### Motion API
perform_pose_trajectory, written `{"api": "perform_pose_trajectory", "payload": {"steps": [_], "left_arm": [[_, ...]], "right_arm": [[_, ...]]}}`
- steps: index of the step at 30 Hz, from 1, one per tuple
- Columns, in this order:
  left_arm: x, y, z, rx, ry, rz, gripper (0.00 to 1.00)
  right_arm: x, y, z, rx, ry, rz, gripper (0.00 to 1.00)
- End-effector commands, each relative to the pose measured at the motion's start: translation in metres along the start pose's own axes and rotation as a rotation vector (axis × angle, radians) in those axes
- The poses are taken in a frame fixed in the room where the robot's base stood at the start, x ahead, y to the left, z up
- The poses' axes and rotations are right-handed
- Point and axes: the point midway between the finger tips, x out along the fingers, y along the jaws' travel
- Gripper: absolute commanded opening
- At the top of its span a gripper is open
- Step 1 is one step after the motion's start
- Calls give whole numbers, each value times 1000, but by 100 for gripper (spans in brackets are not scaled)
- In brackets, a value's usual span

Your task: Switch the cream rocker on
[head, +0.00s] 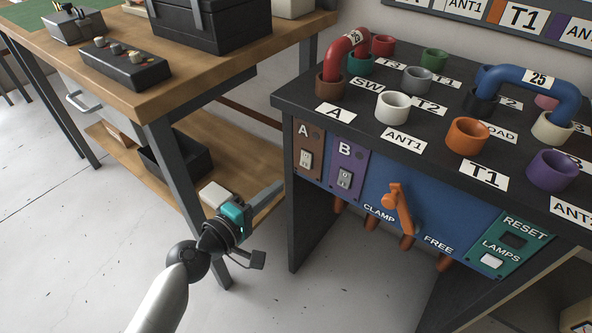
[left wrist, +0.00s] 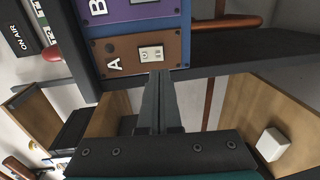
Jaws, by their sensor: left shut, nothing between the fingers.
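The cream rocker (head: 306,158) sits on the brown panel marked A at the left end of the rack's front. It also shows in the left wrist view (left wrist: 151,53), just ahead of the fingertips. Its on or off position is too small to tell. My left gripper (head: 281,186) is shut and empty, left of and below the brown panel. In the left wrist view its closed fingers (left wrist: 160,76) point at the rocker, with their tips near the panel's lower edge in that picture. Whether they touch the panel is unclear. My right gripper is out of view.
A purple panel B with a grey rocker (head: 345,180) is beside the brown one. An orange clamp lever (head: 399,208) and a green RESET/LAMPS panel (head: 513,241) lie further right. Coloured sockets stand on the rack top. A wooden bench (head: 150,95) stands left; floor between is clear.

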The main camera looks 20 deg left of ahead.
Motion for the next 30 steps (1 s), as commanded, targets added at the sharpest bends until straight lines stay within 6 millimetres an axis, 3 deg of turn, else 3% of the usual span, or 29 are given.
{"api": "perform_pose_trajectory", "payload": {"steps": [9, 15, 30], "left_arm": [[52, 0, 0, -1, -1, 2, 0], [73, -1, 0, 0, -1, -1, 0], [81, -1, 0, 0, 0, -2, 0]], "right_arm": [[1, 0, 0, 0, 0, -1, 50], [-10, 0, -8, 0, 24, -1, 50], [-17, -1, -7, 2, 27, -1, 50]]}}
